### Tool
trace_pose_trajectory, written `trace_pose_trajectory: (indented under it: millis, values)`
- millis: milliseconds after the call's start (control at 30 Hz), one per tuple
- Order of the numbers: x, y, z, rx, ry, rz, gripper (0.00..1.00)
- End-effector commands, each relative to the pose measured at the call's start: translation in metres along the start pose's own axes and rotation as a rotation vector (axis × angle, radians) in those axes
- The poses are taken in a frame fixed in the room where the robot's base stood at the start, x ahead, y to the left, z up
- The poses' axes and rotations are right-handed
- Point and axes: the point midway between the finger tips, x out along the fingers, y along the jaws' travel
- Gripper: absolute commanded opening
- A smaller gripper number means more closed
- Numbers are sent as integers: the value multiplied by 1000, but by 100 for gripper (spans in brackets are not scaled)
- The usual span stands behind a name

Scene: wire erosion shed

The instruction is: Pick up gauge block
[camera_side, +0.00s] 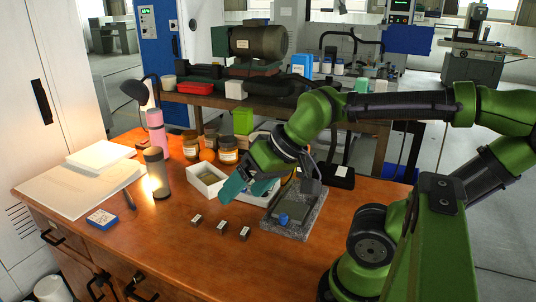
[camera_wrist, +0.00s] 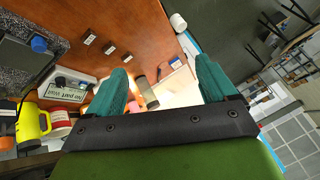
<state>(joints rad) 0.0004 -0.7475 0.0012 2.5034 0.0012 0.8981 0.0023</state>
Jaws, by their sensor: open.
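Three small dark blocks with pale labelled faces lie in a row on the orange-brown table; they look like gauge blocks. In the side view they are the left block (camera_side: 197,220), the middle block (camera_side: 222,227) and the right block (camera_side: 244,233). The wrist view shows all three, one (camera_wrist: 88,39), another (camera_wrist: 110,47) and a third (camera_wrist: 127,59). I cannot tell which one the task means. My gripper (camera_side: 247,191) is above the table, behind the blocks in the side view, with its teal fingers apart. In the wrist view nothing is between the fingers (camera_wrist: 160,68).
A granite plate (camera_side: 305,228) with a blue knob (camera_side: 284,219) stands right of the blocks. A white tray (camera_side: 203,187) and brown jars (camera_side: 228,157) are behind. A grey cylinder (camera_side: 155,178), blue box (camera_side: 102,219) and white boards (camera_side: 70,190) are left. The table front is clear.

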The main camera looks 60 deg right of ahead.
Motion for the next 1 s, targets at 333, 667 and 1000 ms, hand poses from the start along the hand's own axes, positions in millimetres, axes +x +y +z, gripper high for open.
trace_pose_trajectory:
  millis: [333, 667, 1000]
  values:
    - [-1, -1, -1, -3, 4, -2, 72]
    - [27, 15, -18, 50, -102, 79, 72]
    - [96, 68, -89, -85, -387, 250, 72]
